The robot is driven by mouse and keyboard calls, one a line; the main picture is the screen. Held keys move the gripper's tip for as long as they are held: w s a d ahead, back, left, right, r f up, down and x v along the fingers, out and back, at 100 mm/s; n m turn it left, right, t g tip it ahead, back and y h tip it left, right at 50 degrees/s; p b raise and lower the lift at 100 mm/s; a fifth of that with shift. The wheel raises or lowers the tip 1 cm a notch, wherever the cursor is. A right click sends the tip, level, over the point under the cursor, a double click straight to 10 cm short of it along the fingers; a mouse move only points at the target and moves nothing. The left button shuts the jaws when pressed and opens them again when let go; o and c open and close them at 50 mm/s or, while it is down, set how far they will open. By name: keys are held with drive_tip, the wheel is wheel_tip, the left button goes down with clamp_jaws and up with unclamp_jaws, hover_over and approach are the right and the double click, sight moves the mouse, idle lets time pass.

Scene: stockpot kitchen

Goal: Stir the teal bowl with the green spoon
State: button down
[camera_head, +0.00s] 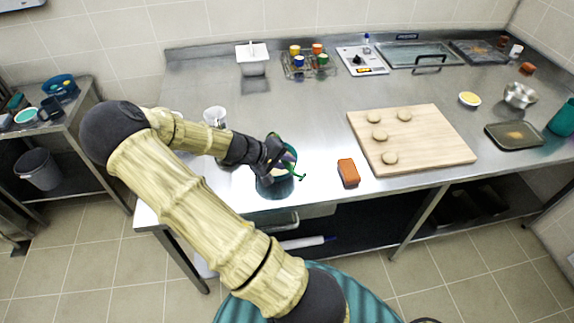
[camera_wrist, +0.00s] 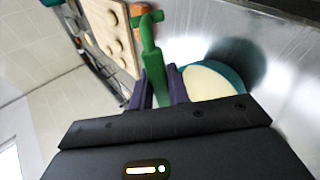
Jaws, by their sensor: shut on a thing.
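My gripper (camera_head: 282,158) is shut on the green spoon (camera_head: 297,174), at the front edge of the steel counter. In the wrist view the purple-dark fingers of my gripper (camera_wrist: 160,90) close on the handle of the green spoon (camera_wrist: 152,60), whose far end has a short crosspiece. The teal bowl (camera_head: 289,187) holds something pale cream and stands under my gripper, partly hidden by it. In the wrist view the teal bowl (camera_wrist: 232,76) is just right of the spoon. I cannot tell whether the spoon touches the bowl's contents.
An orange-brown sponge (camera_head: 348,172) lies right of the bowl. A wooden board (camera_head: 425,140) with several round dough pieces is further right. A metal cup (camera_head: 215,117) stands left, behind my arm. A rack of colored cups (camera_head: 308,62) is at the back. The middle counter is clear.

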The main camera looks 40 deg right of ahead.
drive_tip(key=g+h+b, duration=0.1)
drive_tip(key=h+b, duration=0.3)
drive_tip(key=a+f+g+h+b, duration=0.1)
drive_tip(key=h+b, duration=0.3)
drive_tip(key=b, duration=0.1)
drive_tip(key=a+h+b, duration=0.1)
drive_tip(key=h+b, duration=0.3)
drive_tip(key=b, duration=0.1)
drive_tip(key=shift+w+a+f+g+h, duration=0.25)
drive_tip(key=shift+w+f+g+h, duration=0.05)
drive_tip(key=shift+w+f+g, duration=0.1)
drive_tip(key=shift+s+a, duration=0.1)
idle(0.8)
idle(1.7)
